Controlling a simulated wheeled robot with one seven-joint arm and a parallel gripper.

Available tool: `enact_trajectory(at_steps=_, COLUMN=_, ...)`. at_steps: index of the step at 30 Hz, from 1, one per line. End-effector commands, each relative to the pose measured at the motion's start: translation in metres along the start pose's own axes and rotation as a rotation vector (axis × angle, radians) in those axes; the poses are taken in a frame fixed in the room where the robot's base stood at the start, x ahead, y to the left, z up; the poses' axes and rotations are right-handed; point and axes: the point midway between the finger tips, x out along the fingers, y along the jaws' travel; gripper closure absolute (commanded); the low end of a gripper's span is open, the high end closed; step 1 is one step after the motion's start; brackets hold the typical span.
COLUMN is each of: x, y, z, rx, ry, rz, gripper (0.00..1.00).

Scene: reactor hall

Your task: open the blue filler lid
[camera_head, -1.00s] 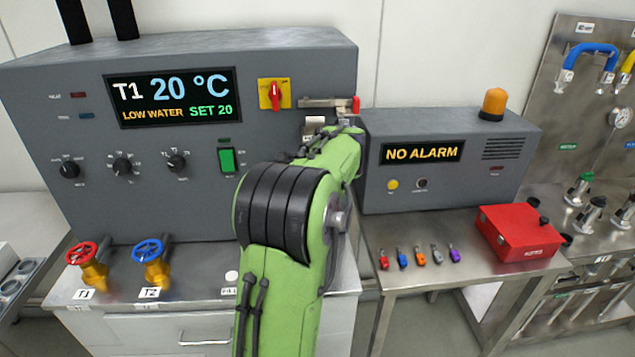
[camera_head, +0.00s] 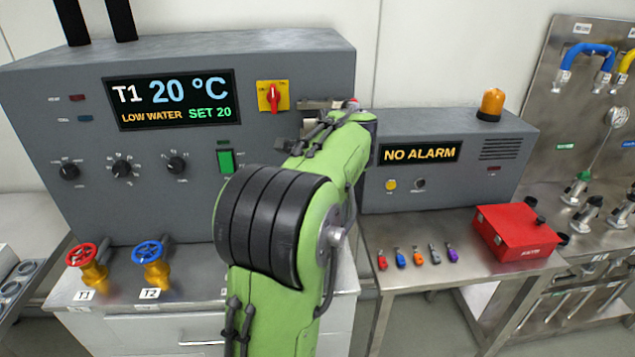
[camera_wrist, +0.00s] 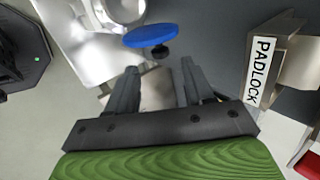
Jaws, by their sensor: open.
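The blue filler lid (camera_wrist: 150,36) shows in the wrist view as a blue disc seen at a slant, with a small black knob (camera_wrist: 160,52) on the side towards me. A shiny steel ring (camera_wrist: 122,10) lies beside it. My gripper (camera_wrist: 158,78) is open and empty, its two dark fingers pointing towards the lid. The knob lies ahead of the gap between the fingertips, apart from them. In the head view my green arm hides both the gripper and the lid.
A bracket with a PADLOCK label (camera_wrist: 261,70) stands right of my fingers in the wrist view. In the head view, the grey control panel (camera_head: 60,140) stands left and the alarm box (camera_head: 460,190) right. Red (camera_head: 84,254) and blue (camera_head: 149,251) valve wheels stand at front left.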

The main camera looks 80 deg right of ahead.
Motion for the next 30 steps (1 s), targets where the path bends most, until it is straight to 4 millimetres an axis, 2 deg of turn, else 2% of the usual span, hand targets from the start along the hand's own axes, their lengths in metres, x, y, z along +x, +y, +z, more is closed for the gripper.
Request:
enact_trajectory(at_steps=1, x=-0.019, y=-0.002, z=0.000, rx=0.000, ry=0.002, rz=-0.004, gripper=0.48)
enact_trajectory(at_steps=3, x=-0.039, y=-0.003, z=0.000, rx=0.001, ry=0.001, rz=-0.003, gripper=0.48)
enact_trajectory(at_steps=6, x=-0.064, y=-0.002, z=0.000, rx=0.001, ry=0.001, rz=-0.002, gripper=0.48)
enact_trajectory(at_steps=10, x=-0.084, y=-0.002, z=0.000, rx=0.002, ry=0.000, rz=0.000, gripper=0.48)
enact_trajectory(at_steps=14, x=-0.090, y=0.000, z=0.000, rx=0.001, ry=-0.001, rz=0.003, gripper=0.48)
enact_trajectory(at_steps=30, x=-0.089, y=0.000, z=0.000, rx=0.000, ry=-0.001, rz=0.002, gripper=0.48)
